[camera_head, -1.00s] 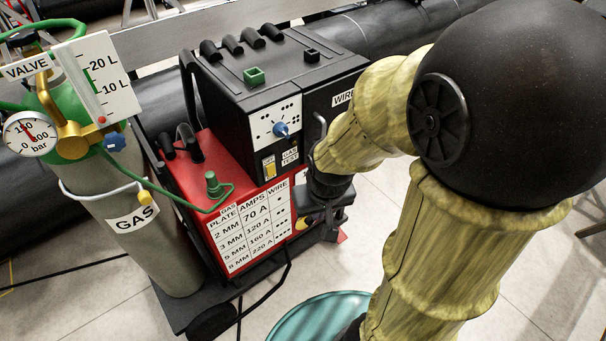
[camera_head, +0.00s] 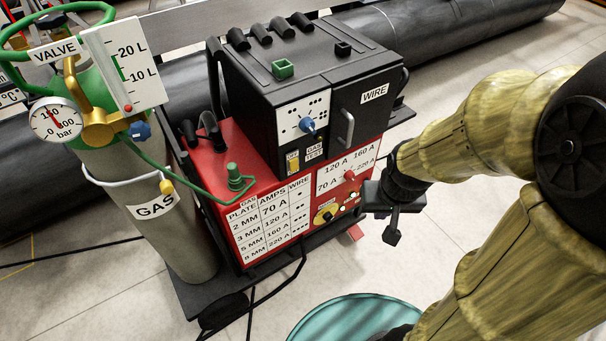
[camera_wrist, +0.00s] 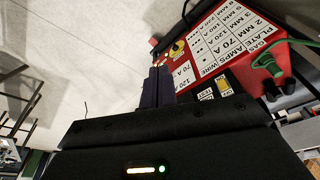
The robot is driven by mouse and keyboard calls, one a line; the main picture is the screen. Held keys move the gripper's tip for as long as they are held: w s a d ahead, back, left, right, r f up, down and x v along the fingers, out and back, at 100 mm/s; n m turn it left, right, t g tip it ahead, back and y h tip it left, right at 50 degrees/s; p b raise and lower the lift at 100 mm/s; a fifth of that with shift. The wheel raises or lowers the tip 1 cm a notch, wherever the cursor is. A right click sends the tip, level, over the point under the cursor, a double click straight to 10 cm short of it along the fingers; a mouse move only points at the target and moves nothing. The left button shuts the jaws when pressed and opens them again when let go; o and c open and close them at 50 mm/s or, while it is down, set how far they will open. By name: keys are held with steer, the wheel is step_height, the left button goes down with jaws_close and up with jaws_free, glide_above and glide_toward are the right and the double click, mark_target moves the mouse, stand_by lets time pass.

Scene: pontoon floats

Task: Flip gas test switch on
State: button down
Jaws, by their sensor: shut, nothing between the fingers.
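The gas test switch (camera_head: 292,163) is a small yellow switch on the lower left of the black wire feeder's front, beside a "GAS TEST" label (camera_head: 314,151). A small plate reading "OFF" shows at its top. The switch also shows in the wrist view (camera_wrist: 223,86), right of my fingers and apart from them. My gripper (camera_head: 367,195) is at the right edge of the red welder front, lower than the switch and to its right. In the wrist view my gripper (camera_wrist: 160,70) has its dark fingers together and empty.
A blue knob (camera_head: 307,125) sits above the switch and a grey handle (camera_head: 346,128) to its right. The red welder (camera_head: 262,210) carries a red amps knob and lights. A gas cylinder (camera_head: 180,220) with a green hose stands left. A teal round object (camera_head: 345,318) is on the floor.

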mark_target(295, 169)
steer(key=w+f+n+t+y+b, duration=0.1)
steer(key=w+f+n+t+b, duration=0.6)
steer(key=w+f+n+b, duration=0.65)
steer(key=w+a+f+n+t+y+b, duration=0.2)
steer(key=a+f+n+t+y+b, duration=0.2)
steer(key=b, duration=1.2)
steer(key=a+f+n+y, duration=0.2)
steer(key=a+n+y, duration=0.2)
steer(key=a+n, duration=0.2)
steer(key=shift+n, duration=0.65)
steer(key=b+x, duration=0.1)
steer(key=x, duration=1.3)
steer(key=shift+f+b, duration=0.15)
steer(key=shift+b, duration=0.35)
